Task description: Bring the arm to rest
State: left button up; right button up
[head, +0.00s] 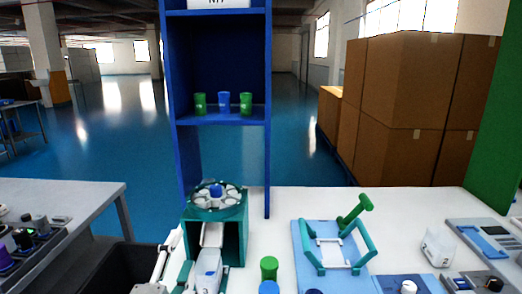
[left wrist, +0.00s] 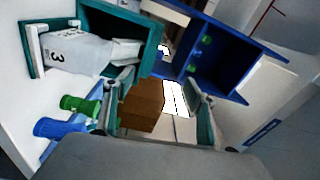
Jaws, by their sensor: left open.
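My left gripper (head: 166,264) is at the bottom of the head view, left of the teal stand, partly cut off by the lower edge. In the left wrist view, its two fingers (left wrist: 160,100) are spread apart with nothing held between them. The white device marked 3 (head: 208,264) is in front of the teal stand (head: 232,240), just right of the gripper; it also shows in the left wrist view (left wrist: 80,52). My right gripper is not in view.
A green cup (head: 269,268) and a blue cup (head: 269,287) stand near the front. A blue tray (head: 309,262) with a green frame lies to the right. A blue shelf (head: 179,150) with several cups rises behind. Cardboard boxes (head: 400,90) stand at the back right.

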pick_arm(q)
jog(key=s+a+f+n+g+y, duration=0.3)
jog(key=s+a+f+n+g, duration=0.25)
jog(key=s+a+f, duration=0.55)
jog(key=s+a+f+n+g+y, duration=0.35)
jog(key=s+a+f+g, duration=0.4)
jog(key=f, duration=0.65)
jog(key=s+d+f+n+t+h, duration=0.1)
jog(key=d+f+n+t+h, duration=0.3)
jog(key=d+f+h, duration=0.4)
jog(key=d+f+t, duration=0.1)
jog(key=d+f, duration=0.4)
jog(key=d, duration=0.2)
jog(key=shift+s+d+f, duration=0.2)
jog(key=shift+d, duration=0.2)
